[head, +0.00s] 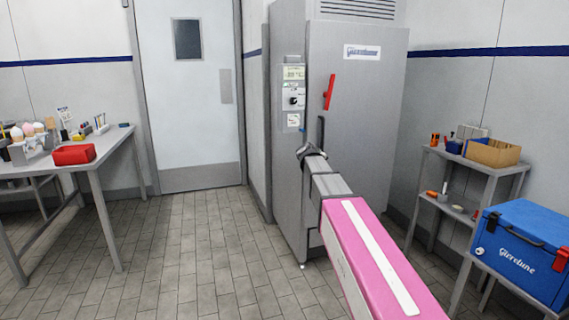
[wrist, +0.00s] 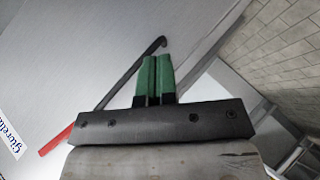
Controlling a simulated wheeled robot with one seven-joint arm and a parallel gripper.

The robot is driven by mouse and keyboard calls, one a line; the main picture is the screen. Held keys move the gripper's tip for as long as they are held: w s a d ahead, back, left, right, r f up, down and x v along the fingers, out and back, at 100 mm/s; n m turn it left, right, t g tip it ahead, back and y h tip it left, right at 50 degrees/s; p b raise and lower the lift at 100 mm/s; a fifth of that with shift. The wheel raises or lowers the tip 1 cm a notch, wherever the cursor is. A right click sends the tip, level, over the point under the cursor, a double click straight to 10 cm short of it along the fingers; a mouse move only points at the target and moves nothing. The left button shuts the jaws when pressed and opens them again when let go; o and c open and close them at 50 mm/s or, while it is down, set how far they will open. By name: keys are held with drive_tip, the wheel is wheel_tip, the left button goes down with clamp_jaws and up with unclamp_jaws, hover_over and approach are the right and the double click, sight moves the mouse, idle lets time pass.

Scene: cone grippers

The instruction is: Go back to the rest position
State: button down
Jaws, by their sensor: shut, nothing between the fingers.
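My gripper (wrist: 153,78) shows in the wrist view with its two green fingers together and nothing between them. In the head view my pink and grey arm reaches forward toward the tall grey cabinet (head: 358,110), and its end is by the cabinet's front; the fingers are hard to make out there. The cabinet door looks closed. It has a red handle (head: 329,92), which also shows at the lower left of the wrist view (wrist: 56,140). A dark hooked bar (wrist: 130,75) lies behind the fingers in the wrist view; I cannot tell whether they touch it.
A grey table (head: 105,160) at left holds a red box (head: 74,154) and cones in a holder. A blue cooler (head: 522,250) stands at the right front, near a shelf unit (head: 480,165) with a cardboard box (head: 492,152). The tiled floor (head: 180,260) between is clear.

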drive_tip(key=s+d+f+m+g+y, duration=0.25)
drive_tip(key=s+f+m+g, duration=0.2)
drive_tip(key=s+f, duration=1.5)
drive_tip(key=s+f+m+g+y, duration=0.1)
drive_tip(key=s+f+g, duration=0.1)
drive_tip(key=s+f, duration=0.4)
drive_tip(key=s+f+m+g+y, duration=0.1)
drive_tip(key=s+f, duration=0.4)
drive_tip(key=s, duration=0.5)
drive_tip(key=shift+s+f+m+g+y, duration=0.35)
drive_tip(key=shift+g+y, duration=0.2)
drive_tip(key=shift+g, duration=0.4)
drive_tip(key=shift+d, duration=0.1)
